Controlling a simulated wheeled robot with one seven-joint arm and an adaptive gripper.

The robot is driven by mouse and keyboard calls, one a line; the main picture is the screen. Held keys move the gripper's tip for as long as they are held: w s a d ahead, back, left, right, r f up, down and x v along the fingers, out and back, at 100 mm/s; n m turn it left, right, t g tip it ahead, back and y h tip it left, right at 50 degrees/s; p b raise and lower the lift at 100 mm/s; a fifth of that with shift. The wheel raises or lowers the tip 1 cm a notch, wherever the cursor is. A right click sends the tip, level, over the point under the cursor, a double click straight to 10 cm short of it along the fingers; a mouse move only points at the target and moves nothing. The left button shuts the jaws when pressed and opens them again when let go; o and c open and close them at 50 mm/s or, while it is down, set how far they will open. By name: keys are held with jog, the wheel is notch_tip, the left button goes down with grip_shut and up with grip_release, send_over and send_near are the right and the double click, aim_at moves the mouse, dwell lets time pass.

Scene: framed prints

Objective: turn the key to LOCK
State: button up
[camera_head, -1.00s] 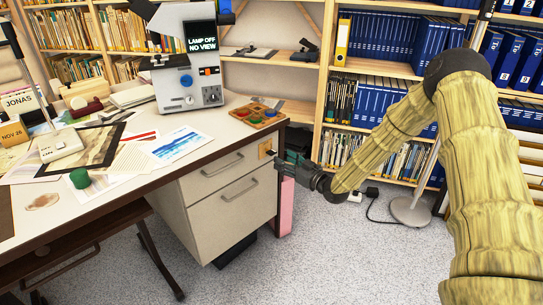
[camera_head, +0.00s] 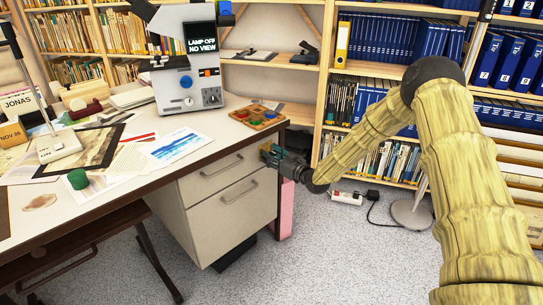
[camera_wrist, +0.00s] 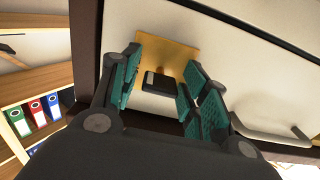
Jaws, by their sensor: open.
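The key (camera_wrist: 160,83) is a small dark piece on a yellow-brown lock plate (camera_wrist: 178,52) on the drawer front. In the head view the plate (camera_head: 265,147) shows at the upper right of the drawer unit, just above my gripper. My gripper (camera_head: 273,156) is at the plate, coming from the right. In the wrist view my gripper (camera_wrist: 158,88) is open, with its teal finger pads on the left and right of the key. I see a gap between the left pad and the key. Whether the right pad touches it, I cannot tell. No LOCK marking is readable.
The drawer unit (camera_head: 205,222) has two bar handles, the upper handle (camera_head: 222,166) to the left of the lock. The desk edge runs just above my gripper. A bookcase (camera_head: 330,70) stands behind. A power strip (camera_head: 346,197) lies on the floor to the right.

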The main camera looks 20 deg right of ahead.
grip_shut()
jog(key=shift+n, duration=0.4)
jog(key=n, duration=0.3)
jog(key=shift+n+p, duration=0.3)
jog(key=n, duration=0.9)
jog(key=shift+f, duration=0.1)
jog(key=shift+n+b, duration=0.4)
jog(key=shift+n, duration=2)
